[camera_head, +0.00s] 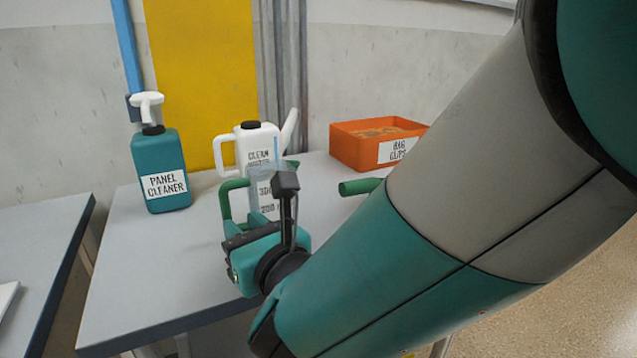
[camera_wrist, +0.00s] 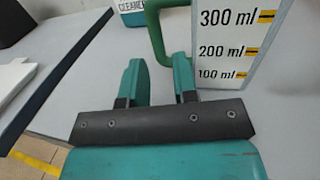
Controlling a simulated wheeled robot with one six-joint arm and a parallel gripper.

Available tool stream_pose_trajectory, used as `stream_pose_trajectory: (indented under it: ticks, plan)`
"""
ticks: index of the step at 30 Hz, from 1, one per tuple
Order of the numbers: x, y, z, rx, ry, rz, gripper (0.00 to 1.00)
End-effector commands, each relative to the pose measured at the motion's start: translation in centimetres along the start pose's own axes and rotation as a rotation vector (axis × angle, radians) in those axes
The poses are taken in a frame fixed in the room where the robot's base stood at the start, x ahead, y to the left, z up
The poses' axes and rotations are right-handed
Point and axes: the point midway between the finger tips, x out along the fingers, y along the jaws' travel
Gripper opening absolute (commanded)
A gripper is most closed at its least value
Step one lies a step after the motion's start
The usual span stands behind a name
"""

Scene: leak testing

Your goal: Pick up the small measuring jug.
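The measuring jug (camera_head: 266,193) stands upright on the grey table, clear with printed millilitre marks and a green handle (camera_head: 228,203) on its left. My wrist camera partly covers it in the head view. In the wrist view the jug (camera_wrist: 232,75) fills the upper right, with 100, 200 and 300 ml marks. Its green handle (camera_wrist: 154,28) rises just beyond my fingers. My gripper (camera_wrist: 160,72) is open and empty, its two teal fingers apart. The handle's lower bend lies in line with the gap between the fingertips; I cannot tell whether they touch it.
A white "clean water" can (camera_head: 250,145) stands close behind the jug. A teal panel cleaner bottle (camera_head: 160,168) stands back left, an orange clips bin (camera_head: 357,150) back right. A green bar-like thing (camera_head: 360,186) is partly hidden by my arm. The table's front left is clear.

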Motion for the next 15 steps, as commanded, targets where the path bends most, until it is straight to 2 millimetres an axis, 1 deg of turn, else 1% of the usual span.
stream_pose_trajectory:
  ticks: [4,9,12,15]
  plan:
    - [1.4,0.1,0.3,0.001,0.000,-0.001,0.27]
    - [4.1,0.2,0.4,0.001,0.001,-0.002,0.27]
    - [5.0,0.2,0.2,0.001,0.001,-0.001,0.27]
    - [5.4,0.2,0.1,0.001,0.000,-0.001,0.27]
